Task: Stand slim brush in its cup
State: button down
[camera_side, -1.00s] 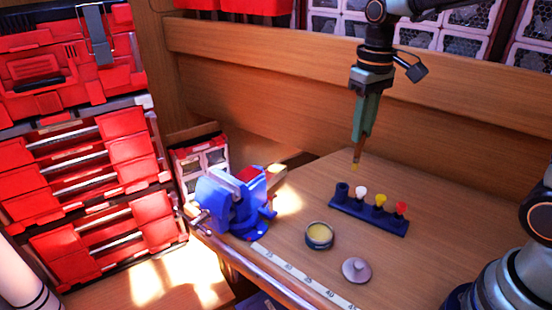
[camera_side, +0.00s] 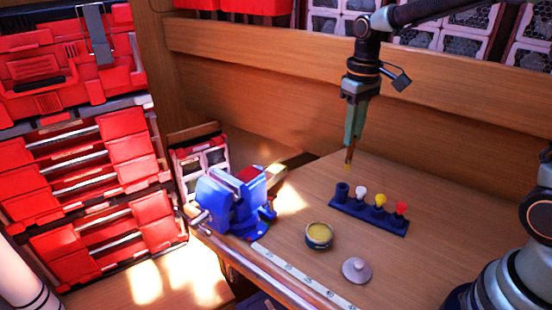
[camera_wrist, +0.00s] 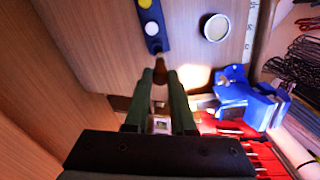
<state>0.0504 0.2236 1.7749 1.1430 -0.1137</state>
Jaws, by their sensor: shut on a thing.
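My gripper (camera_side: 351,143) is shut on the slim brush (camera_side: 348,158), a thin brown stick with a yellowish lower end. It holds the brush nearly upright, tip down, above the table. The brush's tip is just above and slightly right of the empty dark blue cup (camera_side: 341,193), at the left end of a blue rack (camera_side: 372,216), and apart from it. In the wrist view, the brush (camera_wrist: 159,66) shows between the fingertips (camera_wrist: 160,76), in front of the rack's near end. The empty cup is mostly hidden there.
White (camera_side: 361,193), yellow (camera_side: 380,200) and red (camera_side: 401,207) tops stand in the rack's other cups. A round tin (camera_side: 319,236) and a pale knobbed lid (camera_side: 356,270) lie in front. A blue vise (camera_side: 233,203) stands left. Right of the rack is free.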

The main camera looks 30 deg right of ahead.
aim_at(346, 167)
jog(key=shift+w+d+f, duration=0.25)
jog(key=shift+w+f, duration=0.1)
jog(key=shift+f, duration=2.3)
jog(key=shift+f, duration=1.65)
jog(key=shift+f, duration=0.35)
jog(key=shift+f, duration=0.35)
jog(key=shift+f, duration=0.25)
jog(key=c, duration=0.7)
grip_release()
